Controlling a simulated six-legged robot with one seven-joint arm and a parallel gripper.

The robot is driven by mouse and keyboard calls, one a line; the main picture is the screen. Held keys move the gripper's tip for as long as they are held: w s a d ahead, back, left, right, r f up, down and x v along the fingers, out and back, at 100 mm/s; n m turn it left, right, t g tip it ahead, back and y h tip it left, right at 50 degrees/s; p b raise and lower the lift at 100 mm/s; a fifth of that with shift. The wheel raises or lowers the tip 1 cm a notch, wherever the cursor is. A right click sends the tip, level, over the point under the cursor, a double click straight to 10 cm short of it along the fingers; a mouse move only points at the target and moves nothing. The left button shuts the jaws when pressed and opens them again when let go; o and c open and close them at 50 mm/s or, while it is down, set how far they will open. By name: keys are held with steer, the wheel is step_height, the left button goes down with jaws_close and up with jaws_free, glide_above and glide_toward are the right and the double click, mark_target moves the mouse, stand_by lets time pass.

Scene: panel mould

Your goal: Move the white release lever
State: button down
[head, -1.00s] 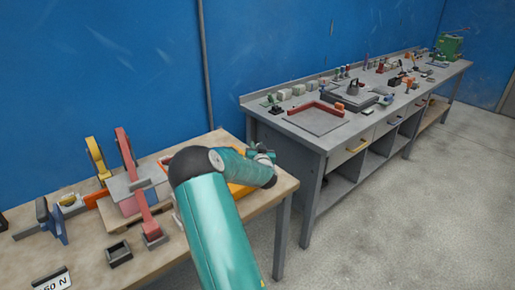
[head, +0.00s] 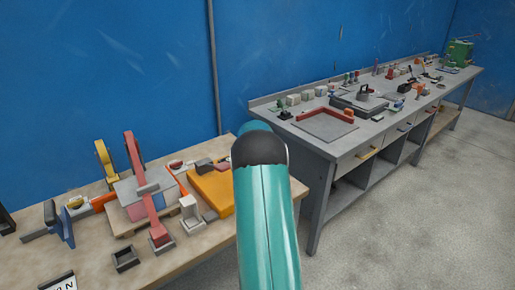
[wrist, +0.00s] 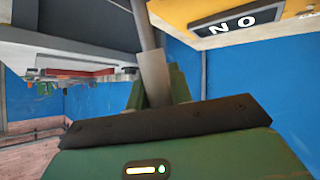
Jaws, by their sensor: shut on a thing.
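In the wrist view my gripper (wrist: 157,85) has its green fingers closed on a pale grey-white bar (wrist: 153,72), which looks like the white release lever. A grey rod (wrist: 143,22) runs up from behind the bar. In the head view my arm's elbow and upper link cover the gripper, so neither it nor the held bar shows there.
A yellow-orange body with a dark "NO" plate (wrist: 240,20) is close at the upper right of the wrist view. In the head view, the wooden bench holds an orange block (head: 212,190), a red clamp (head: 133,155) and a blue clamp (head: 58,222). A grey bench (head: 340,155) stands behind right.

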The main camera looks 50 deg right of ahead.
steer(key=shift+w+d+f+g, duration=0.1)
steer(key=shift+w+f+g, duration=0.15)
steer(key=shift+w+g, duration=0.2)
stand_by(0.3)
steer(key=c, duration=1.3)
jaws_free()
steer(key=shift+f, duration=0.1)
steer(key=shift+o, duration=0.2)
steer(key=v, duration=1.4)
steer(key=shift+d, duration=0.15)
